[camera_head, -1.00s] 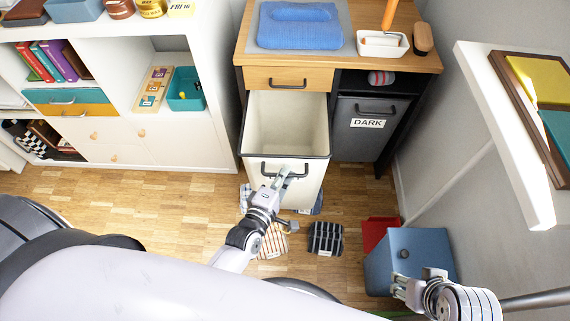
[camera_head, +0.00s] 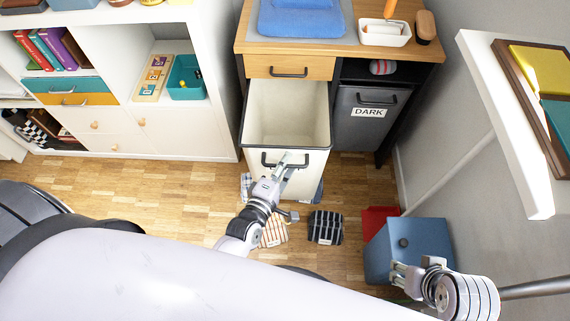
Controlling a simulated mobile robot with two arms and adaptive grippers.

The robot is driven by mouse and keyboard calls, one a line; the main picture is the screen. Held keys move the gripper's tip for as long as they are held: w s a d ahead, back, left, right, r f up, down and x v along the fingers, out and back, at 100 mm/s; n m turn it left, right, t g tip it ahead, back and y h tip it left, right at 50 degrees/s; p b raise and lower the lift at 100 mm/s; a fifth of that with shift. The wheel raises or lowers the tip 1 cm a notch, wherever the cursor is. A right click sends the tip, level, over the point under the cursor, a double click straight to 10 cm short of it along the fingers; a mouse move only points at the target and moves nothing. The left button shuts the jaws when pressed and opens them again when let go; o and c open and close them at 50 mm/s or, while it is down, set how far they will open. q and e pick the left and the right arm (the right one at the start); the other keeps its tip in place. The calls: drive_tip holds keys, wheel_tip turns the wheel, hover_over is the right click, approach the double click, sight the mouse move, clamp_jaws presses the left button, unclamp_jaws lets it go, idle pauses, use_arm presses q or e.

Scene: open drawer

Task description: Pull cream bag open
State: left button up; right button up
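The cream bag (camera_head: 287,132) is a tall bin with a dark rim, pulled out from under the wooden counter. Its open, empty-looking inside shows from above. A dark handle (camera_head: 268,161) is on its front. My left gripper (camera_head: 292,160) is at the middle of this handle, its fingertips overlapping it. Whether the fingers are closed around the bar is too small to tell. My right gripper (camera_head: 394,271) is low at the right, in front of a blue box, with its fingers apart and nothing seen between them.
A dark bin labelled DARK (camera_head: 367,113) stands right of the cream one. Folded striped cloths (camera_head: 326,227) lie on the floor below. The blue box (camera_head: 420,243) and a red bin (camera_head: 375,218) stand at the right. A white shelf (camera_head: 180,130) is at the left.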

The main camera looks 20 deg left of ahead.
use_arm(q)
drive_tip(key=v, duration=1.2)
idle(0.4)
